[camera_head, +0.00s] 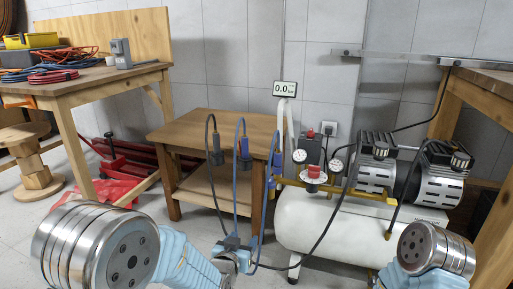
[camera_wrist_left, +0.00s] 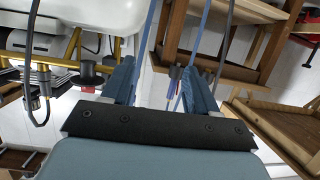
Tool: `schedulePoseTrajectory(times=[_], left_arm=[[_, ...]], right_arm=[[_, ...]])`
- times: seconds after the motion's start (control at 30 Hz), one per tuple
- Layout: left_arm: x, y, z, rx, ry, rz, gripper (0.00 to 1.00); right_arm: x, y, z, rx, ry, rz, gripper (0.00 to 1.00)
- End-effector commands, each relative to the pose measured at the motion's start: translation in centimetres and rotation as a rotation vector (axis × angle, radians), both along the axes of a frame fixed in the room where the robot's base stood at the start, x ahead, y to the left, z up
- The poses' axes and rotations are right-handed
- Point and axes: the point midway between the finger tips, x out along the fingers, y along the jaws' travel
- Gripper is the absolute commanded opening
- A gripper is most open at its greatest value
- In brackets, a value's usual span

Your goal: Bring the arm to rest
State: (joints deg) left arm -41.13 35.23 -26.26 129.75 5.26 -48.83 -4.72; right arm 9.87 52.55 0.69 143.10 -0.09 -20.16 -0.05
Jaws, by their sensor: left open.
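My left gripper (camera_head: 238,247) is low in the middle of the head view, in front of the small wooden table (camera_head: 238,122). Its two blue-grey fingers stand wide apart in the left wrist view (camera_wrist_left: 158,82), so it is open. A blue hose (camera_head: 237,190) and a dark hose (camera_head: 216,185) hang down in loops close to the gripper. In the wrist view the blue hose (camera_wrist_left: 146,38) passes in the gap between the fingers or behind it; I cannot tell which. Nothing is clamped. My right forearm shows at lower right, but its gripper is out of view.
A white compressor (camera_head: 330,222) with gauges and a red knob (camera_head: 313,170) stands right of the hoses. A workbench (camera_head: 75,93) with coiled cables stands at left, another bench (camera_head: 487,88) at right. A display (camera_head: 285,88) on the wall reads 0.0. Bare floor shows at left.

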Motion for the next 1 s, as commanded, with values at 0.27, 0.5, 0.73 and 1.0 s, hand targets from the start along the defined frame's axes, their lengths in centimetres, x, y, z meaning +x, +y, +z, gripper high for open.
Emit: schedulePoseTrajectory(times=[0.27, 0.5, 0.73, 1.0], left_arm=[[-9.6, 7.5, -19.7, -0.017, 0.629, 0.100, 0.59], [-19.6, 8.9, -27.1, -0.123, 1.018, 0.135, 0.59], [-26.3, 8.1, -26.7, -0.226, 1.250, 0.133, 0.59], [-26.3, 7.9, -20.5, -0.220, 1.249, 0.127, 0.59]], right_arm=[[0.0, 0.0, 0.0, 0.000, 0.000, 0.000, 0.57], [0.0, 0.0, 0.0, 0.000, 0.000, 0.000, 0.57], [-0.1, 0.0, 2.5, 0.000, 0.002, 0.001, 0.57], [-0.2, 0.3, 8.7, 0.002, 0.003, 0.009, 0.57]])
